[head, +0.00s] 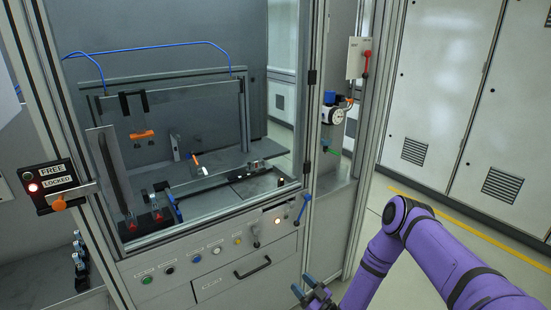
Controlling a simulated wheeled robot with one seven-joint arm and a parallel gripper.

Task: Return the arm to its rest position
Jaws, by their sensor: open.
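My purple arm comes in from the lower right of the head view. My gripper (311,293) is at the bottom edge, in front of the machine's lower panel. Its dark blue fingers are apart, and I see nothing between them. The lower part of the gripper is close to the frame edge and small, so its detail is limited.
A framed machine cell (180,262) with a transparent front stands ahead, with buttons and a drawer handle (252,268) on its panel. A FREE/LOCKED box (52,181) is at left. A gauge unit (336,117) sits at right. Grey cabinets (440,80) stand behind open floor.

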